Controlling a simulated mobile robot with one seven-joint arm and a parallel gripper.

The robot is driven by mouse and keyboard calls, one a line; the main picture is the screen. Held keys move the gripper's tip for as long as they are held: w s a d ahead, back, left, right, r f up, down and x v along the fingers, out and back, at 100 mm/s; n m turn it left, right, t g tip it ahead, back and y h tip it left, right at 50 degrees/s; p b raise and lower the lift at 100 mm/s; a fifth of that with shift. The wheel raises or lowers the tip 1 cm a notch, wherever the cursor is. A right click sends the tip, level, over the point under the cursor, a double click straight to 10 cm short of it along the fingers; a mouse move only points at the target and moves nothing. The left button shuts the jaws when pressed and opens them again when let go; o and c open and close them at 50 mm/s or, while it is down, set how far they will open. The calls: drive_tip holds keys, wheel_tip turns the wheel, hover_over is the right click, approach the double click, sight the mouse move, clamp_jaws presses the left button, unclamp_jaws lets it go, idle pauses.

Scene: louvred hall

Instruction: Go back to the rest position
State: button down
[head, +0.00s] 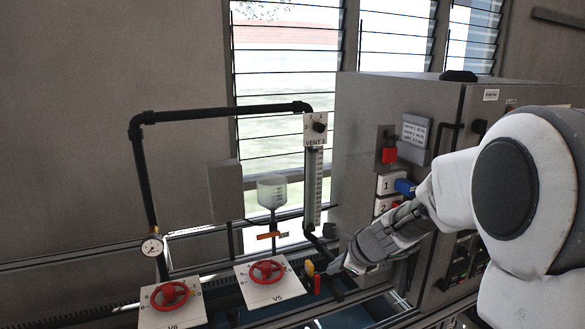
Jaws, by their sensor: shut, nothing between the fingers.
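My gripper (354,266) shows in the head view, right of centre, at the end of my white arm, which comes in from the right edge. It points left and down in front of the grey cabinet (352,130). Its fingers look closed, with nothing seen between them. The tips are right of the V5 panel and apart from its red handwheel (266,271). My arm hides part of the cabinet front.
Red handwheel V6 (171,295) stands at lower left under a gauge (152,246) on a black pipe (144,180). A VENT scale (313,180) and funnel (272,191) stand behind. The cabinet carries a red switch (389,155) and a blue plug (404,187).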

drive_tip(key=s+a+r+n+b, duration=0.1)
drive_tip(key=s+r+n+b, duration=0.35)
drive_tip(key=s+n, duration=0.8)
drive_tip(key=s+d+n+h, duration=0.2)
drive_tip(key=s+n, duration=0.2)
drive_tip(key=s, duration=0.4)
drive_tip(key=s+d+n+g+h, duration=0.1)
drive_tip(key=s+d+n, duration=0.2)
drive_tip(key=s+n, duration=0.2)
drive_tip(key=s, duration=0.3)
drive_tip(key=shift+s+h, duration=0.15)
drive_tip(key=shift+h, duration=0.25)
